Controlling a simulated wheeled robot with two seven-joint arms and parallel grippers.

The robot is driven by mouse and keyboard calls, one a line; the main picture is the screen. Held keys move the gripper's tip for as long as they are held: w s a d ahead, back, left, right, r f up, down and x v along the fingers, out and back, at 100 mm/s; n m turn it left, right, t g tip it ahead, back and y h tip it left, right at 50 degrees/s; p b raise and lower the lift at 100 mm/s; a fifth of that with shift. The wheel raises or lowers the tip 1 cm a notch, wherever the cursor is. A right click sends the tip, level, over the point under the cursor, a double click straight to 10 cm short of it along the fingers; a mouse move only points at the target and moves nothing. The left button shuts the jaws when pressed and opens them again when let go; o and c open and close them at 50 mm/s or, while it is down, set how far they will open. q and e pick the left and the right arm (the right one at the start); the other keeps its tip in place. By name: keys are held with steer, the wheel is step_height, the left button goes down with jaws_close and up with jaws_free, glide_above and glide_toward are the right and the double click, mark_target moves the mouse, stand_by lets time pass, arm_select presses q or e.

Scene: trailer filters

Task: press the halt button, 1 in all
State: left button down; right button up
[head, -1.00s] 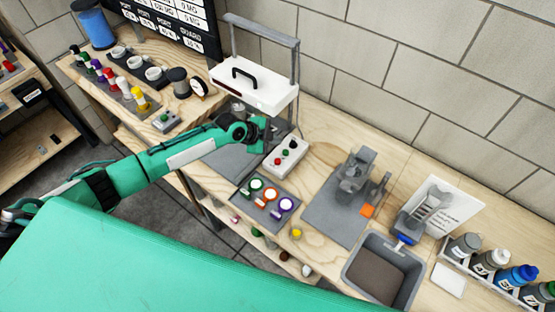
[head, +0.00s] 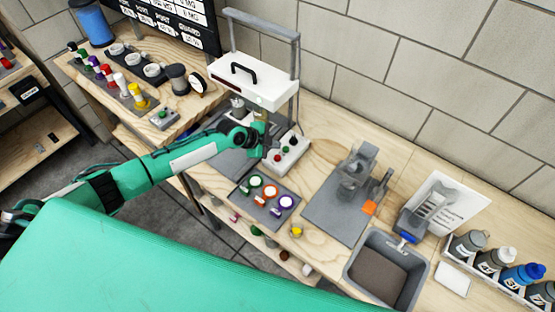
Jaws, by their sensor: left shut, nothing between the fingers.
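A light grey control box (head: 290,155) stands on the bench below the white press. It carries a red button (head: 277,157), a green button (head: 284,148) and a dark knob (head: 293,140). I cannot read any label that marks one as the halt button. My left gripper (head: 265,146) is shut and empty, at the left edge of the control box, close to the red and green buttons. I cannot tell whether it touches the box. My right gripper is not in view.
The white press (head: 250,85) with its tall grey frame stands just behind the gripper. A tray of coloured rings (head: 265,204) lies in front of the control box. A smaller button box (head: 163,118) sits at the left. A grey fixture (head: 355,175) stands to the right.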

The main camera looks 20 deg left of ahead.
mark_target(274, 158)
arm_select(q)
step_height(274, 158, down, 4)
steer(key=b, duration=0.2)
steer(key=shift+r+b, duration=0.15)
steer(key=shift+b, duration=0.25)
stand_by(1.6)
steer(key=shift+f+b, duration=0.4)
steer(key=shift+b, duration=0.25)
steer(key=shift+f+b, duration=0.5)
steer(key=shift+b, duration=0.15)
stand_by(0.5)
steer(key=shift+r, duration=0.1)
steer(key=shift+r+p, duration=0.5)
steer(key=shift+r, duration=0.3)
steer(key=shift+r+p, duration=1.45)
steer(key=shift+r, duration=1.1)
